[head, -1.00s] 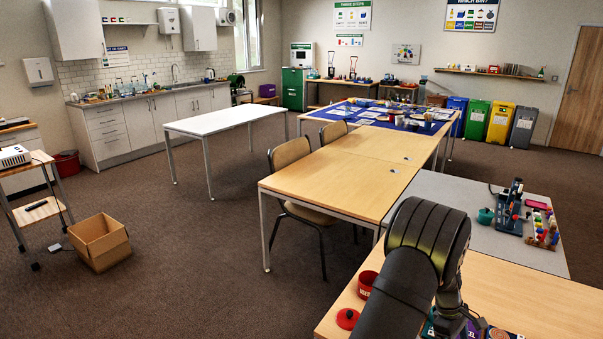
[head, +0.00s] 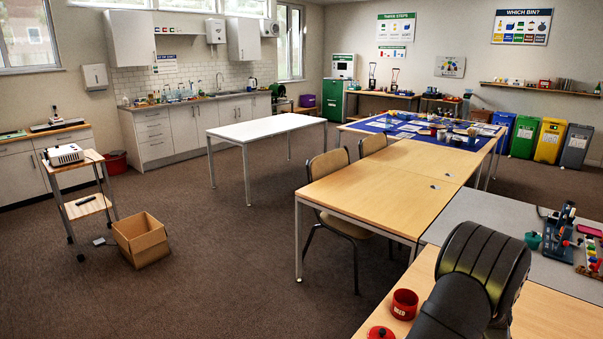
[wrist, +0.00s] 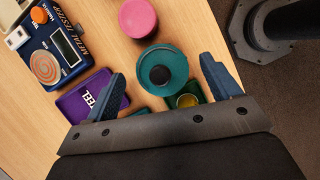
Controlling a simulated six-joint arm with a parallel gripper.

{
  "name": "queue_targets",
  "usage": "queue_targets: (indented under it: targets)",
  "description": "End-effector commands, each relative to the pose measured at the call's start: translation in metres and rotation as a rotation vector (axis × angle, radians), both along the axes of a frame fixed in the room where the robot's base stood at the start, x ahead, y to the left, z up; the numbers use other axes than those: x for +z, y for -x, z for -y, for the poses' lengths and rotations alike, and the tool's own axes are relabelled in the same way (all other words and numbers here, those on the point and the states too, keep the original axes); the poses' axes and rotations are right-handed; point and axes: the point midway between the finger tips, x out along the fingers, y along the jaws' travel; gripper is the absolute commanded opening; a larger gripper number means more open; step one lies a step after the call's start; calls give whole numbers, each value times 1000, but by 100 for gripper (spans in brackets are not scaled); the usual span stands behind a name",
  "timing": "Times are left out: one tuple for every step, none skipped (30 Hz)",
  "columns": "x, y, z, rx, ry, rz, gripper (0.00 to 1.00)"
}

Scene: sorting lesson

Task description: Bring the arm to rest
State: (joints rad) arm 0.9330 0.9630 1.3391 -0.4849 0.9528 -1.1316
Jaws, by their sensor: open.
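My arm shows in the head view at the lower right, bent over the near wooden table (head: 555,312). Its gripper is out of that frame. In the wrist view my gripper (wrist: 162,69) is open, its two dark fingers wide apart, with nothing seen held between them. A round teal lid (wrist: 180,62) with a black knob shows between and beyond the fingers. A purple tray (wrist: 72,103) marked STEEL is by the left finger, which partly covers it. A small green tray with a brass-coloured round piece (wrist: 187,100) is by the right finger, partly hidden by the gripper.
A blue metal tester (wrist: 47,62) and a pink round thing (wrist: 138,18) are on the table in the wrist view. A red pot (head: 404,304) and red lid (head: 380,332) lie left of my arm. A grey table (head: 500,216) with a blue device adjoins behind.

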Motion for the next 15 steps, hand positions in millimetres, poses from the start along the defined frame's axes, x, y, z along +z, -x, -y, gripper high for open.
queue_targets:
  targets:
    - [-1,0,0,0,0,0,82]
    - [-2,0,0,0,-1,0,82]
    - [-4,0,0,0,-1,0,82]
    - [-7,0,0,0,-1,0,82]
    - [-9,0,0,1,-1,-1,82]
    - [-14,0,0,1,-1,-1,82]
    - [-18,0,0,0,-2,-1,82]
    - [-23,0,0,1,-2,-2,82]
    - [-30,1,0,2,-3,-3,82]
    - [-36,0,0,1,-2,-2,82]
    - [-42,1,0,1,-2,-2,82]
    - [-33,-3,0,2,4,2,82]
    - [-25,-5,-1,1,5,3,82]
    - [-19,-7,-2,1,5,3,82]
    - [-12,-10,-4,1,5,4,82]
